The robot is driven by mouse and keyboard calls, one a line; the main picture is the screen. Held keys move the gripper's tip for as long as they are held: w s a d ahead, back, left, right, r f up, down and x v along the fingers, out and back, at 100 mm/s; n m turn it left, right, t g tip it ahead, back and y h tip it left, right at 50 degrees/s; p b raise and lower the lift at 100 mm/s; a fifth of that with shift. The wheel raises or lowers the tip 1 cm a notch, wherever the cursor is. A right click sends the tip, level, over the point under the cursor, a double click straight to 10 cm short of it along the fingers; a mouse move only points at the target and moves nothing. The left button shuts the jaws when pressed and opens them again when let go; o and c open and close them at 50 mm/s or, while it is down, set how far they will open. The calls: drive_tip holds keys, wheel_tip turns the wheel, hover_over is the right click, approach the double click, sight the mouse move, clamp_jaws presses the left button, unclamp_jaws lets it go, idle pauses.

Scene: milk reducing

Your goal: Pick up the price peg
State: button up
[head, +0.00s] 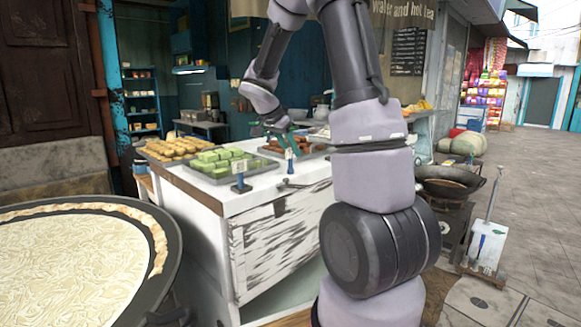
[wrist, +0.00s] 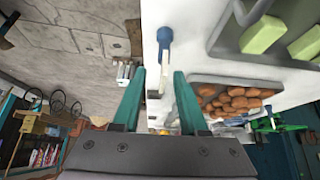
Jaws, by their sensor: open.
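One price peg (head: 238,178), with a blue stand and pale card, stands on the counter in front of the tray of green sweets. A second price peg (head: 289,158) stands by the tray of brown sweets, close to my gripper (head: 287,140). In the wrist view, my gripper (wrist: 159,98) has its two teal fingers apart. A pale upright piece (wrist: 153,93), apparently the second peg, shows between the fingers; I cannot tell how far beyond them it is. The blue peg (wrist: 164,40) shows above the fingertips. Nothing is visibly gripped.
The white counter (head: 270,207) carries trays of yellow sweets (head: 180,147), green sweets (head: 217,163) and brown sweets (head: 282,145). A small dark object (head: 288,184) lies near its front edge. A large round pan (head: 170,262) stands at left, and a dark wok (head: 450,183) at right.

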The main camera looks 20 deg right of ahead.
sight(294, 156)
drive_tip(key=x, duration=0.4)
drive_tip(key=shift+w+r, duration=0.1)
drive_tip(key=shift+w, duration=0.1)
clamp_jaws()
drive_tip(key=shift+r, duration=0.1)
